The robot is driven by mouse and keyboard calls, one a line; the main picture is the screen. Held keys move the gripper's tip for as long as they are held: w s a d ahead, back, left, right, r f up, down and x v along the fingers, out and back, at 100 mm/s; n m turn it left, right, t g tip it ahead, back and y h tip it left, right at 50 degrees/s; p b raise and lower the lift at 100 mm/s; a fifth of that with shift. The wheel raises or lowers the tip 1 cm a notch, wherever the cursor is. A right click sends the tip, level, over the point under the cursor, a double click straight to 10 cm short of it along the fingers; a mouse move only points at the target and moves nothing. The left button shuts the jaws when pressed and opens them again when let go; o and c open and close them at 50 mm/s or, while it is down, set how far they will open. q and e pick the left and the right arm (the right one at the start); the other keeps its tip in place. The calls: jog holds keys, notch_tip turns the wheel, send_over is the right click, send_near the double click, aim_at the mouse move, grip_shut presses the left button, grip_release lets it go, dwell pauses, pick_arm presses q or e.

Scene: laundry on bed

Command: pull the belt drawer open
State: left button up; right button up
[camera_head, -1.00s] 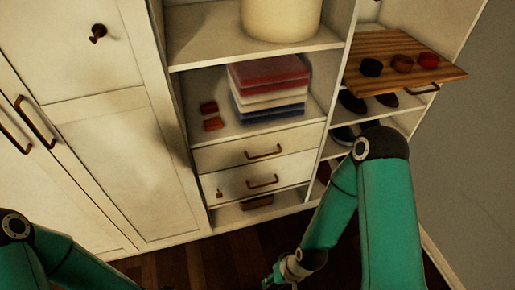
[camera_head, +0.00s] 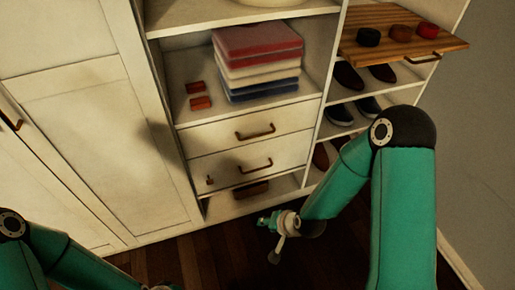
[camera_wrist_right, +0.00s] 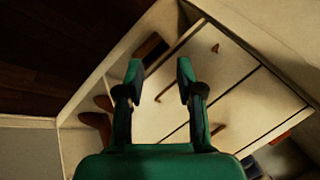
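Two white drawers with bronze bar handles sit in the middle of the cabinet: an upper drawer (camera_head: 220,135) and a lower drawer (camera_head: 230,170) with a small key. Both look shut. No label shows which one is the belt drawer. My right gripper (camera_head: 266,222) is low in front of the cabinet, below the lower drawer and apart from it. In the right wrist view my right gripper (camera_wrist_right: 159,78) has its fingers spread with nothing between them, facing the drawer fronts.
A wooden tray (camera_head: 450,44) with rolled belts sticks out at upper right, with shoe shelves below. Folded clothes (camera_head: 257,65) and small red boxes (camera_head: 198,103) lie above the drawers. A dark box (camera_head: 251,190) is in the bottom opening. Dark floor is clear in front.

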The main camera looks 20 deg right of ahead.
jog(key=w+d+m+t+h+b, duration=0.1)
jog(key=w+d+m+t+b, duration=0.15)
jog(key=w+b, duration=0.3)
jog(key=w+d+m+t+b, duration=0.1)
jog(key=w+m+t+b, duration=0.2)
jog(key=w+b, duration=0.25)
jog(key=m+t+h+b, duration=0.1)
jog(key=m+t+b, duration=0.4)
jog(key=b, duration=0.1)
send_near(258, 135)
pick_arm(q)
notch_tip(258, 135, down, 21)
jog(key=b, duration=0.1)
jog(key=shift+f, duration=0.15)
pick_arm(e)
jog(key=w, duration=0.3)
jog(key=w+f, duration=0.1)
jog(key=w, duration=0.3)
jog(key=w+f, duration=0.1)
jog(key=w, duration=0.2)
jog(key=shift+w+a+f, duration=0.15)
jog(key=shift+a+f, duration=0.1)
jog(key=shift+a, duration=0.05)
jog(key=shift+c, duration=0.3)
grip_shut()
